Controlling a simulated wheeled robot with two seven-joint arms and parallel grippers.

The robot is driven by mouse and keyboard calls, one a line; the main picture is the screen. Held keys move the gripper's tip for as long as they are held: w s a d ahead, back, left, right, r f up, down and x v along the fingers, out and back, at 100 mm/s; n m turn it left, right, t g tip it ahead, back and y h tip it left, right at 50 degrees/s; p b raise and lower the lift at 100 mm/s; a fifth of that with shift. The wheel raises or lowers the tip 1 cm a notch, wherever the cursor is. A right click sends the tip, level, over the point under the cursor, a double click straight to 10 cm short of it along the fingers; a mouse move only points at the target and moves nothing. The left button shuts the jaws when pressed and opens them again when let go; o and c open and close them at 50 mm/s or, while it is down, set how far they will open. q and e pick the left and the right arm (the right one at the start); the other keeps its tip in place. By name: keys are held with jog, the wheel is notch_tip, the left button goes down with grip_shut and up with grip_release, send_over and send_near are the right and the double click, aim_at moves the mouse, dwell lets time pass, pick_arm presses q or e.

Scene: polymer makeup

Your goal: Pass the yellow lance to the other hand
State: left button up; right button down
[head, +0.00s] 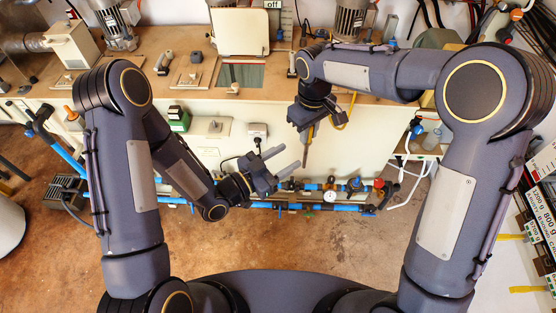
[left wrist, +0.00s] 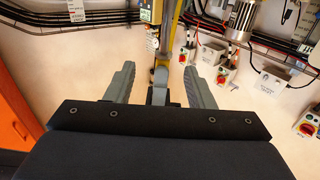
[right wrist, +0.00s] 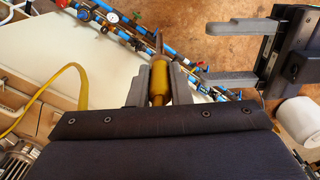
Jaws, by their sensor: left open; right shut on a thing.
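The yellow lance (head: 308,140) hangs point-down from my right gripper (head: 317,122) in the head view. In the right wrist view the lance's yellow body (right wrist: 158,80) sits between the closed fingers of my right gripper (right wrist: 160,72), with its thin end reaching beyond them. My left gripper (head: 287,160) is open and empty, lower and to the left of the lance. Its two spread fingers also show at the right of the right wrist view (right wrist: 243,53). In the left wrist view the fingers of my left gripper (left wrist: 158,70) are apart; a yellow upright shape shows beyond them, not clearly identifiable.
A workbench (head: 180,85) with motors and a white board (head: 240,30) runs along the back. Blue pipes with valves and a gauge (head: 329,196) run low along its front. A yellow hose (right wrist: 62,82) loops beside my right gripper.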

aim_at(308, 144)
pick_arm(q)
jog(key=x, duration=1)
jog(key=shift+w, duration=0.2)
jog(key=shift+d, duration=0.15)
jog(key=shift+c, duration=0.3)
jog(key=shift+s, duration=0.1)
jog(key=c, duration=1)
grip_shut()
pick_arm(e)
jog(key=c, duration=1.3)
grip_release()
jog(key=shift+o, duration=0.2)
jog(key=shift+r, duration=0.1)
